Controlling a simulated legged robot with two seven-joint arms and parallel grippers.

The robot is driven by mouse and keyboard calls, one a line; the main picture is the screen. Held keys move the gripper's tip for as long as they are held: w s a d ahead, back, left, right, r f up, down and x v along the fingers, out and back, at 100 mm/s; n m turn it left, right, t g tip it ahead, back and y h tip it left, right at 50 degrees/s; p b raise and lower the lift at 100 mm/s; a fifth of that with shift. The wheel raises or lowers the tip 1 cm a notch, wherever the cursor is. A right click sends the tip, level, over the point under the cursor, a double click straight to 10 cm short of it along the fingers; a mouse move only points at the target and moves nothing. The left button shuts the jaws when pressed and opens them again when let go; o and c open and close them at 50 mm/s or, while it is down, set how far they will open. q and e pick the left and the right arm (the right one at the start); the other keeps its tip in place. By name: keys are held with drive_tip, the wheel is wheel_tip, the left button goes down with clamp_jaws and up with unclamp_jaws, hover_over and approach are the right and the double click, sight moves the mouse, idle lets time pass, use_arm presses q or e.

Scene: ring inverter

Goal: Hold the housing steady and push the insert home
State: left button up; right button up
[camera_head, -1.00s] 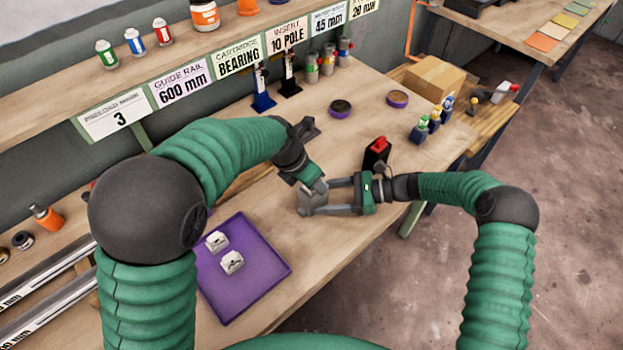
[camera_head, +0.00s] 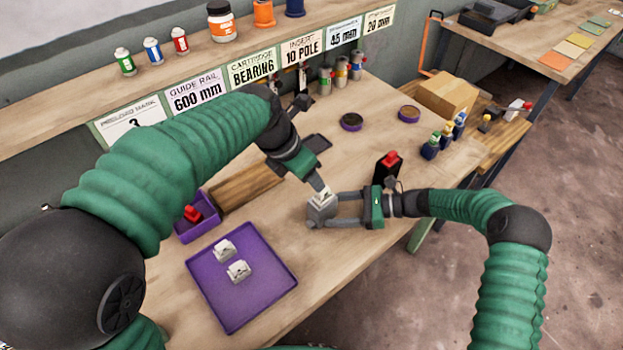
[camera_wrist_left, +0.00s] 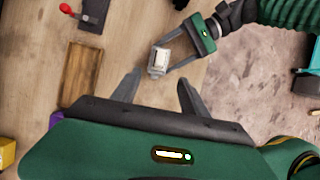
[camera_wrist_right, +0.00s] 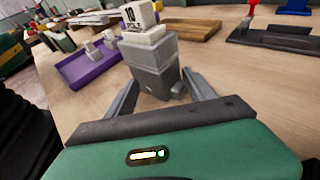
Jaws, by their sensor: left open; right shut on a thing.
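The grey housing (camera_head: 319,211) stands on the bench in the head view. My right gripper (camera_head: 328,210) is shut on it from the right. The white insert (camera_head: 322,195) sits upright on top of the housing. In the right wrist view the insert (camera_wrist_right: 141,24), marked 10, stands well above the grey housing (camera_wrist_right: 153,68); how deep it goes in is hidden. My left gripper (camera_wrist_left: 157,80) is open and empty above them. In the left wrist view the housing (camera_wrist_left: 156,71) and insert (camera_wrist_left: 165,55) appear between and beyond its fingertips, apart from them.
A purple tray (camera_head: 282,289) with two white pieces lies at the front left. A black device with a red top (camera_head: 387,168) stands close behind my right gripper.

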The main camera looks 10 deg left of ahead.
sight(324, 193)
use_arm(q)
drive_tip(key=shift+f, duration=0.1)
drive_tip(key=shift+c, duration=1.3)
drive_tip(key=shift+d+m, duration=0.15)
drive_tip(key=shift+m, duration=0.45)
drive_tip(key=shift+c, duration=1.1)
drive_tip(key=m, duration=0.2)
drive_tip(key=shift+d+f+m, duration=0.2)
drive_tip(key=shift+d+m, duration=0.05)
drive_tip(key=shift+m, duration=0.05)
drive_tip(key=shift+c, duration=1.3)
drive_tip(key=m, duration=0.3)
drive_tip(key=shift+d+f+y, duration=0.2)
drive_tip(key=shift+d+y, duration=0.1)
drive_tip(key=shift+y, duration=0.1)
drive_tip(key=shift+c, duration=1.2)
drive_tip(key=m, duration=0.4)
drive_tip(key=shift+w+d+f+y, duration=0.15)
drive_tip(key=shift+d+y, duration=0.15)
clamp_jaws()
drive_tip(key=shift+w+d+f+m+y, duration=0.45)
drive_tip(key=shift+f+m, duration=0.6)
drive_tip(key=shift+m, duration=1.5)
drive_tip(key=shift+w+d+f+m+y, duration=0.4)
drive_tip(key=shift+f+m, duration=0.6)
drive_tip(key=shift+m, duration=1.5)
drive_tip(key=shift+w+d+f+m+y, duration=0.2)
drive_tip(key=shift+w+f+m, duration=0.65)
drive_tip(key=shift+m, duration=1.7)
